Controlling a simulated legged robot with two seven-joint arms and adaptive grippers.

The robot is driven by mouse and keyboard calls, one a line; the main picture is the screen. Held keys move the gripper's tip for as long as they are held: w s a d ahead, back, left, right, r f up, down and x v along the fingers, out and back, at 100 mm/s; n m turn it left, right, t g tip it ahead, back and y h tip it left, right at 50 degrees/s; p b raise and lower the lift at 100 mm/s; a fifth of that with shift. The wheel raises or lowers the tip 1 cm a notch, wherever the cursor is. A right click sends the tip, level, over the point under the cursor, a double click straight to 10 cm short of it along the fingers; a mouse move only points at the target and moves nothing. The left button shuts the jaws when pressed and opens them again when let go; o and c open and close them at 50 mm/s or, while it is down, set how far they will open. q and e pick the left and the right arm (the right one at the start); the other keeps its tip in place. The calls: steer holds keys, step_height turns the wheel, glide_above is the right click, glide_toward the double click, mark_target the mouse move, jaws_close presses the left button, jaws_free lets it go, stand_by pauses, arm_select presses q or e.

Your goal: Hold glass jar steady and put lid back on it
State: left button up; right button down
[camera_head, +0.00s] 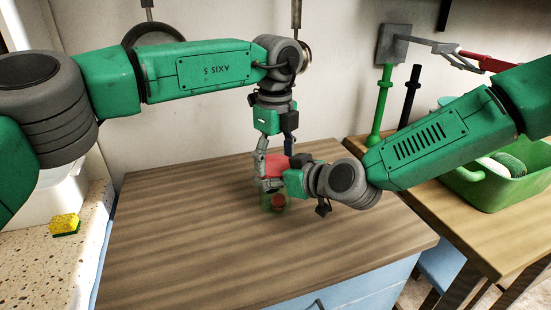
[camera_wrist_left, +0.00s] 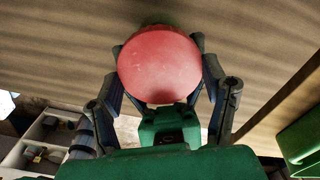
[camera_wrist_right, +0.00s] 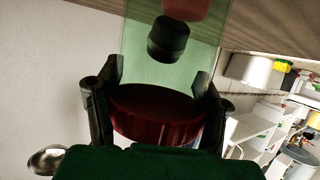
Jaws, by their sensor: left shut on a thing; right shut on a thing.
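The red round lid (camera_head: 276,166) is level above the green-tinted glass jar (camera_head: 266,200), which stands upright on the wooden top. My left gripper (camera_wrist_left: 160,60) reaches down from above and is shut on the lid, with a finger on each side of its disc (camera_wrist_left: 160,72). My right gripper (camera_wrist_right: 157,78) comes in from the side and is shut on the jar near its mouth. In the right wrist view the dark red lid (camera_wrist_right: 157,115) meets the glass (camera_wrist_right: 140,45); I cannot tell whether it is fully seated. A dark piece and a reddish piece show inside the jar.
A yellow-green sponge (camera_head: 65,224) lies on the speckled counter at the left. A green tub (camera_head: 490,190) with cloth-like items stands on the right table. Green and black upright posts (camera_head: 381,115) stand behind. The wooden top (camera_head: 190,240) is clear in front of the jar.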

arm_select(q)
steer(key=m, duration=0.3)
steer(key=shift+w, duration=0.1)
arm_select(e)
steer(key=shift+s+a, duration=0.15)
arm_select(q)
steer(key=o, duration=1.3)
steer(key=shift+r, duration=0.1)
steer(key=shift+r, duration=2.2)
